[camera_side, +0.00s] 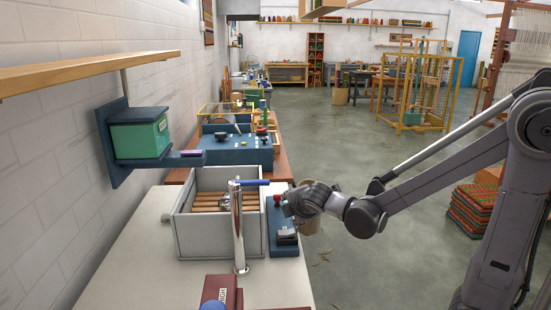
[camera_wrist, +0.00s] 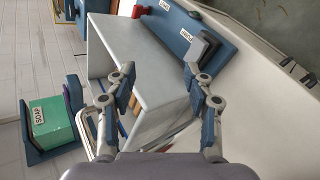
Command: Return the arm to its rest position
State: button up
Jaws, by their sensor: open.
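My gripper (camera_side: 290,203) is at the right edge of the white bench, close to the blue control panel (camera_side: 284,225) with its red knob. In the wrist view my gripper (camera_wrist: 158,74) has its two fingers spread wide, with nothing between them. The pale open-topped box (camera_wrist: 140,62) lies beyond the fingers there. In the side view my arm reaches in from the right with its links bent. No marker of a rest position shows.
The pale box (camera_side: 215,240) with wooden slats stands left of my gripper, a chrome tap (camera_side: 238,230) in front of it. A green soap box (camera_side: 138,135) sits on a blue wall bracket. Striped textiles (camera_side: 470,208) are stacked at right. The floor (camera_side: 365,165) behind my arm is clear.

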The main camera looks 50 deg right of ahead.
jog(key=s+a+m+g+y, duration=0.1)
jog(key=s+a+m+y, duration=0.5)
jog(key=s+a+m, duration=0.5)
jog(key=s+r+m, duration=0.1)
jog(key=s+m, duration=0.1)
jog(key=s, duration=0.2)
jog(key=shift+m, duration=0.4)
jog(key=shift+s+d, duration=0.1)
